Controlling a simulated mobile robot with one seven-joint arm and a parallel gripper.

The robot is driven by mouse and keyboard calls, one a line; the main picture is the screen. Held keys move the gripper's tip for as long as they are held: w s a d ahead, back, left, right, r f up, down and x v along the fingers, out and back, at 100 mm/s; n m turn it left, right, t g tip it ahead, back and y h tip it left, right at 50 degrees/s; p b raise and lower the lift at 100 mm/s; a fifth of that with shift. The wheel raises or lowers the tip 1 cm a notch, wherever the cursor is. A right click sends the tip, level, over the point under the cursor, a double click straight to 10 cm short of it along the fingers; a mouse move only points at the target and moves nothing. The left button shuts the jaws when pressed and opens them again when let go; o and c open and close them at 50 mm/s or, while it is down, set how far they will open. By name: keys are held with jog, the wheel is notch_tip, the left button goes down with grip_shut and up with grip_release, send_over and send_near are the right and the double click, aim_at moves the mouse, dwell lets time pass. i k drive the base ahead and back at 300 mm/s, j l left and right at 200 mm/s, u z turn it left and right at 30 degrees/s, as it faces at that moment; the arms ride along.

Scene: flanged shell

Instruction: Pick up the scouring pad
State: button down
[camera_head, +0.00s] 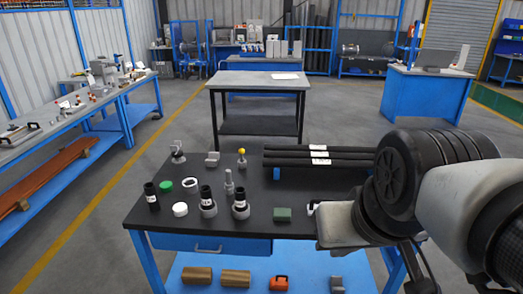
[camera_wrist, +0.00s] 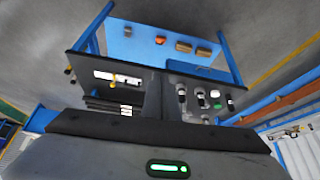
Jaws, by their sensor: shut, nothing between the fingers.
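A dark green block (camera_head: 283,214), which looks like the scouring pad, lies flat near the front edge of the black-topped table (camera_head: 240,222) in the head view. A separate bright green round piece (camera_head: 166,186) lies farther left. My gripper (camera_wrist: 153,85) shows in the wrist view as a dark upright shape with its fingers together and nothing held. It is apart from the table. In that upside-down view I cannot make out the pad; my fingers may hide it. In the head view my arm covers the table's right end, and the fingertips are not clear.
Several black-topped bottles and fittings (camera_head: 208,204) stand left of the pad. Black tubes (camera_head: 318,152) lie behind it. A small white item (camera_head: 311,208) is close on its right, partly hidden by my arm. A lower blue shelf holds wooden blocks (camera_head: 235,277) and an orange item (camera_head: 278,283).

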aim_at(279, 214)
jog(key=i+j+u, duration=0.1)
jog(key=i+u, duration=0.25)
jog(key=i, duration=0.8)
